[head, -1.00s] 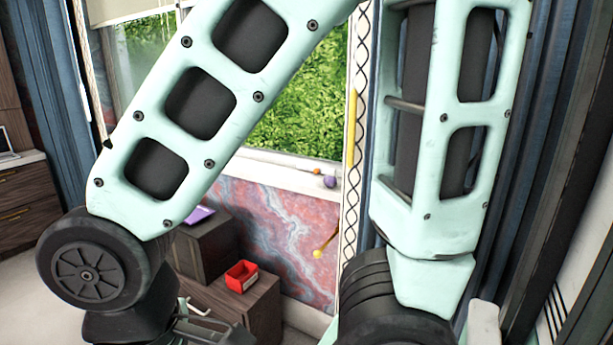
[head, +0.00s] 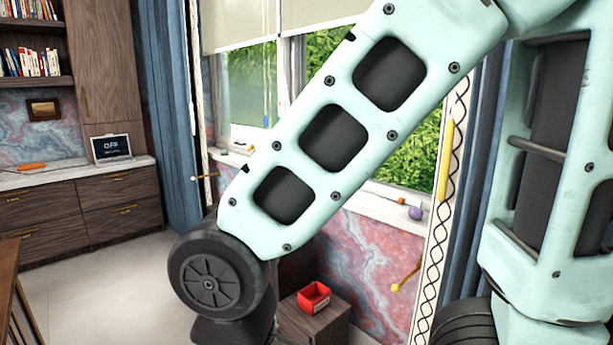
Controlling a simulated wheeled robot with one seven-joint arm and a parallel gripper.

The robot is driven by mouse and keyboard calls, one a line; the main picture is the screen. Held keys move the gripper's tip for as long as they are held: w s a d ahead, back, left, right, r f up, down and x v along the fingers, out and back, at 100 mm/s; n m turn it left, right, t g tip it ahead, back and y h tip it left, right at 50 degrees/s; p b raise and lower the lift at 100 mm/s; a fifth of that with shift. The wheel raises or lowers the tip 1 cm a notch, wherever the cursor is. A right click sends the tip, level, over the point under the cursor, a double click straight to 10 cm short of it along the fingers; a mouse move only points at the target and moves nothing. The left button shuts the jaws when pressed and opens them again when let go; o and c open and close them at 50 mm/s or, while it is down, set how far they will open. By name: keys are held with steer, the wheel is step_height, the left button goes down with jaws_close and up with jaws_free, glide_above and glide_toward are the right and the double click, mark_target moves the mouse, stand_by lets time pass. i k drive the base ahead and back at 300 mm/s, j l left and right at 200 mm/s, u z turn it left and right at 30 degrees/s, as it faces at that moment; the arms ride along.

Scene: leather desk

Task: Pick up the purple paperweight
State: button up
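A small round purple object (head: 415,213), which looks like the purple paperweight, sits on the white windowsill (head: 385,208) right of my arm. It is small in the head view, so its exact shape is hard to tell. My arm crosses the middle of the view, in front of the window. Its dark wrist end runs off the bottom edge, and my gripper is not in view.
A small orange item (head: 401,201) lies beside the purple object on the sill. A red open box (head: 314,297) stands on a low dark wood cabinet (head: 330,325). A laptop (head: 111,148) sits on a far-left counter (head: 70,171). Pale floor (head: 130,280) is clear at left.

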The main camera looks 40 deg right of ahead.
mark_target(415, 213)
steer(key=z, duration=2.25)
steer(key=i+j+z, duration=0.1)
steer(key=j+z, duration=0.85)
steer(key=j, duration=0.2)
steer(key=j+z, duration=0.1)
steer(key=j, duration=0.55)
steer(key=k+j, duration=0.1)
steer(key=j, duration=0.55)
steer(key=j+z, duration=0.15)
steer(key=j, duration=0.5)
steer(key=k+j, duration=0.15)
steer(key=j, duration=0.45)
steer(key=j+z, duration=0.15)
steer(key=j, duration=0.5)
steer(key=k, duration=0.05)
